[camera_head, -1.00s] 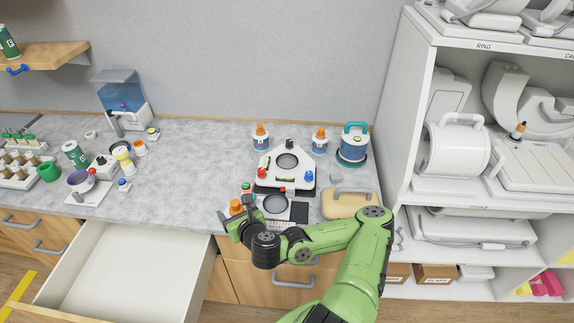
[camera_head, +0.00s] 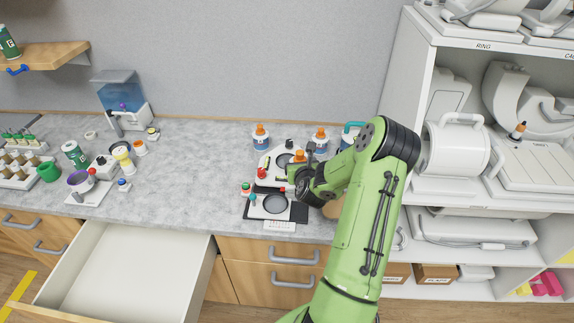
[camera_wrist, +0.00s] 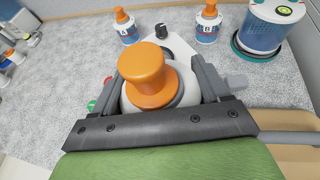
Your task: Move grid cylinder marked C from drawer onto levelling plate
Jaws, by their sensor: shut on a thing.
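My gripper (camera_head: 303,165) is shut on an orange-capped cylinder (camera_head: 299,155) above the white levelling plate (camera_head: 265,182). In the wrist view the orange cap (camera_wrist: 150,82) sits between the fingers, and the white plate shows behind and around it. The cylinder's body and its letter are hidden under the cap, so I cannot read the mark or tell whether its base touches the plate. My arm and gripper cover the plate's right side. The drawer (camera_head: 200,268) stands open at the lower left and looks empty.
Two orange-topped bottles marked A (camera_wrist: 128,32) and B (camera_wrist: 207,28) stand behind the plate. A blue container (camera_wrist: 262,35) stands at the back right. A dark-based device with a round disc (camera_head: 275,204) lies in front.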

